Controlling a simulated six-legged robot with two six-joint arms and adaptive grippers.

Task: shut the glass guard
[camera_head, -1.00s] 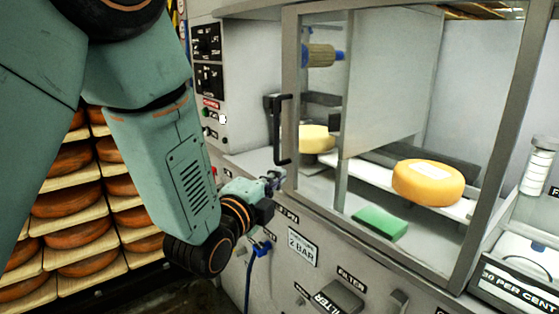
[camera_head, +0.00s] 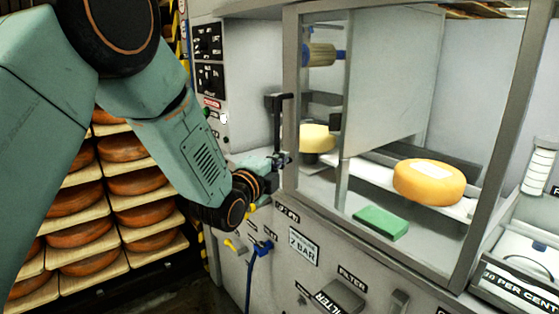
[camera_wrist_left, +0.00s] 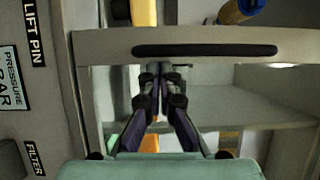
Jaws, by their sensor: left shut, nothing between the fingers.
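The glass guard (camera_head: 291,85) is a grey-framed clear panel on the front of the machine. A black upright handle (camera_head: 278,115) is on its left post. I cannot tell how far the guard stands open. My left gripper (camera_head: 286,160) is shut and empty, at the handle's lower end by the left post. In the left wrist view the handle (camera_wrist_left: 205,51) is a dark bar across the frame, and the closed fingertips of my left gripper (camera_wrist_left: 158,68) lie just below it. I cannot tell whether they touch it. My right gripper is not in view.
Behind the glass are a yellow cheese wheel (camera_head: 429,182), another cheese (camera_head: 316,139) and a green block (camera_head: 380,223). A control panel (camera_head: 208,62) is left of the guard. Shelves of orange cheese wheels (camera_head: 72,201) stand at the left.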

